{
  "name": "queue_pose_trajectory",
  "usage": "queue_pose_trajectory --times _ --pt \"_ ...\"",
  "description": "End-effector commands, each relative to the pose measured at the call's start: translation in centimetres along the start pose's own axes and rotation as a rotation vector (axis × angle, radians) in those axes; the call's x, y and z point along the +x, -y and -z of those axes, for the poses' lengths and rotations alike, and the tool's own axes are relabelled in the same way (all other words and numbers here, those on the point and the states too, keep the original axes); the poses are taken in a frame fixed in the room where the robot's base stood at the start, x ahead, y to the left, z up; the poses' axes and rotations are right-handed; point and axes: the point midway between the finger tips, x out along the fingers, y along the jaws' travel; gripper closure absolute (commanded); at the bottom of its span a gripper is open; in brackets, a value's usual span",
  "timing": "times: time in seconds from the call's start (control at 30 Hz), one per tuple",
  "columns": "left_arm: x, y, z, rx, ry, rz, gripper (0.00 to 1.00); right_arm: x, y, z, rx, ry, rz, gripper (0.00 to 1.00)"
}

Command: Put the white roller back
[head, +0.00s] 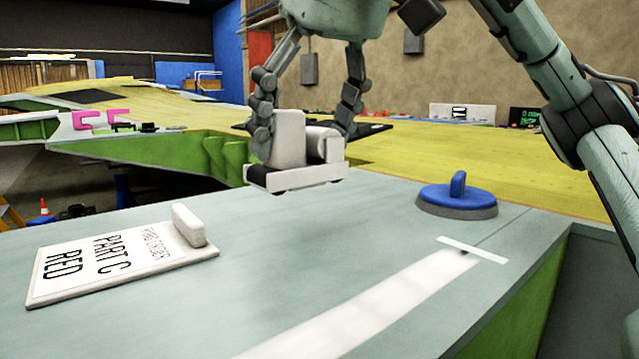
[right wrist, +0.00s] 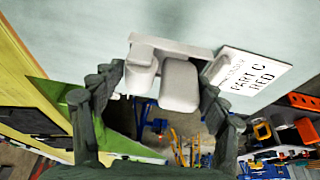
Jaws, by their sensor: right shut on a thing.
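The white roller (head: 290,178) is a white block-like tool with a long flat base, an upright white block and a white cylinder. My right gripper (head: 303,135) comes down from above, and its fingers stand on either side of the roller, shut on it. The roller is at the far edge of the pale grey-green table top (head: 330,240); I cannot tell whether its base touches it. In the right wrist view, the white roller (right wrist: 180,85) shows between the fingers of the right gripper (right wrist: 160,95). My left gripper is not in view.
A white plate (head: 110,262) reading "PART C RED" with an upright handle lies at the left of the table. A blue-handled disc (head: 457,198) stands at the right, near a white strip (head: 370,310). A yellow wing surface (head: 480,150) lies behind. The table's middle is clear.

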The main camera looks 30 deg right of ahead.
Motion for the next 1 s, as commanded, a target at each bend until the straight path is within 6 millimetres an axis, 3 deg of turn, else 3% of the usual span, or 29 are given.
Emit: queue_pose_trajectory --times 0.13,0.47,0.9,0.93,1.0 --pt "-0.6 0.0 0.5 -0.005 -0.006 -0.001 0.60 0.7 -1.5 -0.7 0.001 -0.002 0.001 0.53" --pt "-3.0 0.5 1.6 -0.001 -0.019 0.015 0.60 4.3 -1.7 -2.3 0.001 0.000 0.000 0.53" --pt "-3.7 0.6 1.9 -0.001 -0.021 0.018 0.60 4.8 -1.7 -2.5 0.002 -0.002 0.000 0.53" --pt "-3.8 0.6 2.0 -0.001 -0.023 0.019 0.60 4.7 -1.7 -2.4 0.001 -0.002 0.000 0.23" --pt "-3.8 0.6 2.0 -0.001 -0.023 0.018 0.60 4.7 -1.7 -2.4 0.001 -0.002 -0.001 0.14"
